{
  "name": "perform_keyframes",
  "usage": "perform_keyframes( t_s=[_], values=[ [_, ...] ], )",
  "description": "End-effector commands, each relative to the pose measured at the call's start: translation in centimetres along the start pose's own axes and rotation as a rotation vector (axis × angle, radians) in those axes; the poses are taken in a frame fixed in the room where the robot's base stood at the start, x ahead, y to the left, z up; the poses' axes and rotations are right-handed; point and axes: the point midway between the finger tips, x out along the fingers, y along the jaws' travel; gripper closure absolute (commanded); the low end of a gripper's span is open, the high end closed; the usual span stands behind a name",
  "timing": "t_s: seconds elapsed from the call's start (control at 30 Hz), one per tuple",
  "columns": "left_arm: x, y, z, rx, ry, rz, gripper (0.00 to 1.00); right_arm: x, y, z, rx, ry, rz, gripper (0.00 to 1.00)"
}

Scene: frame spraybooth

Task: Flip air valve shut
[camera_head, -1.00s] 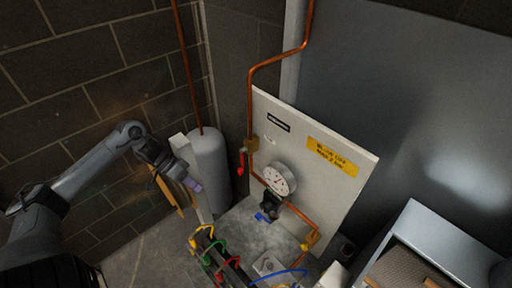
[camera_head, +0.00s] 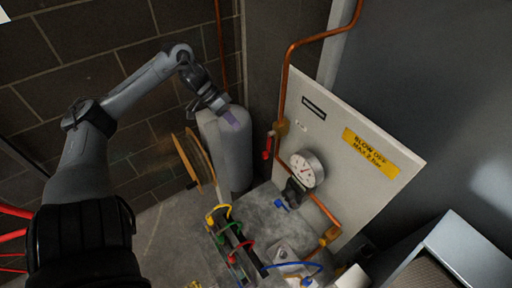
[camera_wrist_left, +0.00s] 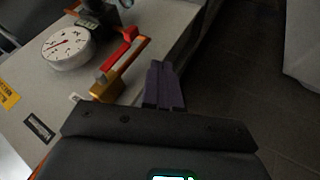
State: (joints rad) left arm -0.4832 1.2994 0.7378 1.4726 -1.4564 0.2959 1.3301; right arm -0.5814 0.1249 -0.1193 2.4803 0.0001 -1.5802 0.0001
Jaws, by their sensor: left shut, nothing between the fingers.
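The air valve is a brass body (camera_head: 281,127) on the copper pipe at the panel's left edge. Its red lever (camera_head: 267,147) hangs down beside the pipe in the head view. In the left wrist view the red lever (camera_wrist_left: 120,55) lies beside the brass body (camera_wrist_left: 108,88), just left of my fingers. My left gripper (camera_head: 230,117) is shut and empty, with purple fingertips in front of the grey tank's top, left of the valve. The fingertips (camera_wrist_left: 164,85) appear close to the lever but apart from it. My right gripper is not in view.
A round gauge (camera_head: 306,169) and a blue-handled fitting (camera_head: 281,204) sit right of and below the valve. The grey tank (camera_head: 236,160) stands behind my gripper. Coloured hoses (camera_head: 222,212) lie low in front. A yellow sign (camera_head: 370,153) is on the panel (camera_head: 335,125).

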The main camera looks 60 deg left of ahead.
Motion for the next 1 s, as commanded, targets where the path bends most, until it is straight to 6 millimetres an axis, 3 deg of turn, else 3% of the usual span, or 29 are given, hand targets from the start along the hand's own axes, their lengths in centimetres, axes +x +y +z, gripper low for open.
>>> perform_keyframes(
  t_s=[0.27, 0.73, 0.8, 1.0],
  values=[
    [2.8, 0.0, 0.1, 0.001, -0.001, 0.0, 1.0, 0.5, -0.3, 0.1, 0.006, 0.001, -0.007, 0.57],
    [10.2, 0.0, 0.1, 0.002, -0.001, 0.0, 1.0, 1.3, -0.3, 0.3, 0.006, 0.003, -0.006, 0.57],
    [10.2, 1.3, -0.1, 0.003, -0.002, 0.002, 1.0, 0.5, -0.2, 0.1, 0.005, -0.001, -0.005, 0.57],
    [11.3, 3.0, 0.0, 0.002, -0.001, 0.0, 1.0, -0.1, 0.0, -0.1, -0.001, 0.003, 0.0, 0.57]
  ],
)
